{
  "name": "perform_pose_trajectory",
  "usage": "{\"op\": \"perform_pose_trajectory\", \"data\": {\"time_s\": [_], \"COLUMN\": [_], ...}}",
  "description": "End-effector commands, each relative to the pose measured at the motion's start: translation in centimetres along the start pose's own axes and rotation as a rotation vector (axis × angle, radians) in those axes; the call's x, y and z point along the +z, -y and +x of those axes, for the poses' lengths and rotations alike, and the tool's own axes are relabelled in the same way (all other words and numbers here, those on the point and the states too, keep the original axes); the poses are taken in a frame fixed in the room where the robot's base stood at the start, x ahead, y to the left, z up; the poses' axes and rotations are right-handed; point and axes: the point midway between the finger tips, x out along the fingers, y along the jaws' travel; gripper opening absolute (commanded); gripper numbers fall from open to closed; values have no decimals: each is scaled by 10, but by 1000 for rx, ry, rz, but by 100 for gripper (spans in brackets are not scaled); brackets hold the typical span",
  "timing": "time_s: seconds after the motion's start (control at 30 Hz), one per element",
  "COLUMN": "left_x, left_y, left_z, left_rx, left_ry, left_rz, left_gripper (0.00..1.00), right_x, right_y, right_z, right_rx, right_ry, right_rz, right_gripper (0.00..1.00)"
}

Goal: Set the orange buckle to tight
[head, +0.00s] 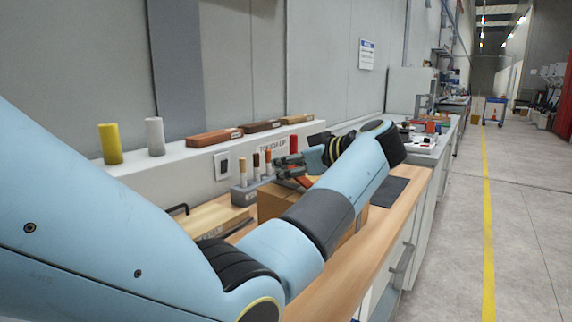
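My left gripper (288,167) is small in the middle of the head view, at the end of the arm that comes in from the left. It is over the workbench (345,275), close above a brown cardboard box (272,205). A small orange-red part (304,181) shows right beside the fingers; it may be the orange buckle, but its shape and setting are too small to make out. The forearm hides much of the box and the area around the part. I cannot tell whether the fingers are open or shut. My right gripper is not in view.
A grey holder with upright sticks (243,194) stands left of the box. A wooden board (212,218) lies nearer. The floor (455,240) at right is clear.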

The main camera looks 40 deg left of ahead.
Motion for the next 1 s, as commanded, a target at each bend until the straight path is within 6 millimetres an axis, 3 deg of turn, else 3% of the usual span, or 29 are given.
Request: {"op": "perform_pose_trajectory", "data": {"time_s": [0.07,0.3,0.63,1.0], "left_x": [0,0,0,0], "left_y": [0,0,0,-1], "left_z": [0,0,-6,-64], "left_rx": [1,1,2,2], "left_ry": [0,0,2,2], "left_rz": [0,0,0,-1], "left_gripper": [21,52,52,52], "right_x": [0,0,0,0], "right_y": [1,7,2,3], "right_z": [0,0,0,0], "right_rx": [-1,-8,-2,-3], "right_ry": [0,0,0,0], "right_rz": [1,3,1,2], "right_gripper": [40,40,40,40]}}
